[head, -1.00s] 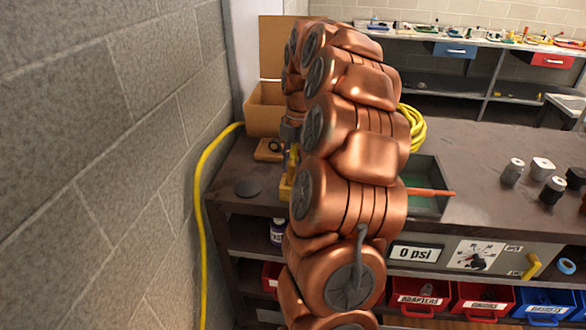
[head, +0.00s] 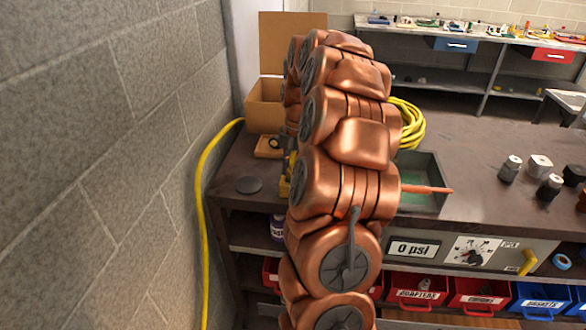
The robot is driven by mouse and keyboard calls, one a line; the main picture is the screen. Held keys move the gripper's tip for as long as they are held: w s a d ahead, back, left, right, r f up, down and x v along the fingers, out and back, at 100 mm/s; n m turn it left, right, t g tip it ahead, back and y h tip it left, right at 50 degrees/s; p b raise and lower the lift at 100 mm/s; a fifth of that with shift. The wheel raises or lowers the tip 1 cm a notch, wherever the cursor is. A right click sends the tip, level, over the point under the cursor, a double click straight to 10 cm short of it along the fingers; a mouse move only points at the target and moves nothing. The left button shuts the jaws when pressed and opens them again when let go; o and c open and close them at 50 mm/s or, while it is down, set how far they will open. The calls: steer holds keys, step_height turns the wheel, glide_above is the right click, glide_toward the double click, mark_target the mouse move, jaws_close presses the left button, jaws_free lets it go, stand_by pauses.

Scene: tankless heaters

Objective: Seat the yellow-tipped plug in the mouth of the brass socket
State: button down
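My copper-coloured arm fills the middle of the head view and hides much of the bench behind it. Only a small grey part, perhaps of my gripper (head: 288,142), shows at the arm's left edge; its fingers cannot be made out. A yellow piece (head: 285,187) shows low beside the arm on the bench top; I cannot tell whether it belongs to the plug or a fixture. I cannot make out the yellow-tipped plug or the brass socket. A small wooden block with a dark ring (head: 268,146) stands left of the arm.
The block wall (head: 90,170) is close on the left.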

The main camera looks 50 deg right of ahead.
steer(key=c, duration=0.8)
jaws_free()
steer(key=shift+d+r+b, duration=0.25)
steer(key=shift+r+b, duration=0.2)
steer(key=shift+r, duration=1.6)
steer(key=shift+d+r+b, duration=0.25)
steer(key=shift+r+b, duration=0.15)
steer(key=shift+r, duration=1.6)
steer(key=shift+d+r+b, duration=0.25)
steer(key=shift+r+b, duration=0.2)
steer(key=shift+r, duration=1.6)
